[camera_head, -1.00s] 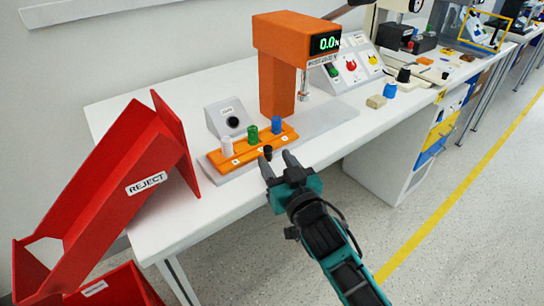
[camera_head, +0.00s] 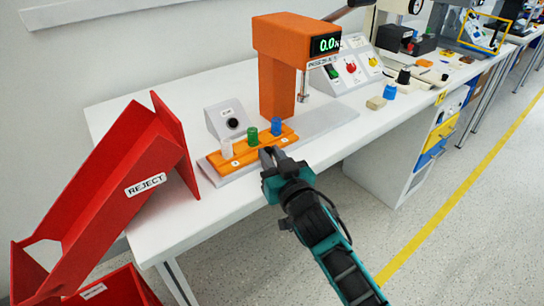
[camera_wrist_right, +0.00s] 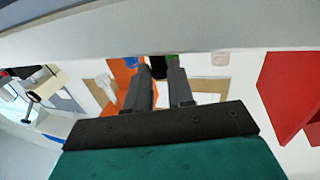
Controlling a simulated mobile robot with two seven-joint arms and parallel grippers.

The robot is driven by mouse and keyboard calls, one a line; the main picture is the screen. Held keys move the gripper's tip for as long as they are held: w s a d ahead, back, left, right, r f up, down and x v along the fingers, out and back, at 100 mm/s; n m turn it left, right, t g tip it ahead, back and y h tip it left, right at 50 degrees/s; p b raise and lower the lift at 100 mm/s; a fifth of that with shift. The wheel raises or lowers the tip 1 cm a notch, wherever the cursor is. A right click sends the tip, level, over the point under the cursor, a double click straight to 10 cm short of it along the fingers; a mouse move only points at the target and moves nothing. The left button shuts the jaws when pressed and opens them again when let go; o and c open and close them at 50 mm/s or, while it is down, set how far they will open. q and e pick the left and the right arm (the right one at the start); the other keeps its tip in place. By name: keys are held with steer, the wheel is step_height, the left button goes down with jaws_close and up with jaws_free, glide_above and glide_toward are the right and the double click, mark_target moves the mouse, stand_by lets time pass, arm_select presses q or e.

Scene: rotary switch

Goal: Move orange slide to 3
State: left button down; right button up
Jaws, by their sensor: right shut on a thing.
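The orange slide (camera_head: 236,158) is a long plate on a grey base (camera_head: 226,181) on the white table. It carries a white peg (camera_head: 226,147), a green peg (camera_head: 252,136) and a blue peg (camera_head: 276,126). My right gripper (camera_head: 270,153) is at its front edge, shut on the slide's small black knob. The fingers hide the knob in the head view. In the right wrist view the black knob (camera_wrist_right: 158,67) shows between the fingertips (camera_wrist_right: 160,72), with orange beside it. The number marks on the slide are too small to read. My left gripper is not in view.
A red REJECT chute (camera_head: 130,195) stands at the left. Behind the slide are an orange press (camera_head: 277,85) with a 0.0 display and a grey box (camera_head: 226,118) with a black knob. A control panel (camera_head: 350,66) stands at the back right. The table's front edge is close to the slide.

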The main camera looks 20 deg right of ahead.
jaws_close()
steer(key=shift+d, duration=0.1)
steer(key=shift+w+d+r, duration=0.1)
steer(key=shift+d, duration=0.1)
steer(key=d, duration=0.2)
steer(key=w+d+p, duration=0.1)
steer(key=d, duration=0.1)
steer(key=w+d+p, duration=0.1)
steer(key=shift+d+r, duration=0.1)
steer(key=shift+d, duration=0.3)
steer(key=w+d, duration=0.1)
steer(key=d, duration=0.3)
steer(key=w+d, duration=0.2)
steer(key=d, duration=0.3)
steer(key=w+d, duration=0.2)
steer(key=d, duration=0.2)
steer(key=shift+d, duration=0.3)
steer(key=shift+w+d, duration=0.25)
steer(key=shift+d, duration=0.35)
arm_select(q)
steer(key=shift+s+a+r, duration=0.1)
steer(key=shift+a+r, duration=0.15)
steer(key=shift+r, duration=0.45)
arm_select(e)
steer(key=shift+d, duration=0.25)
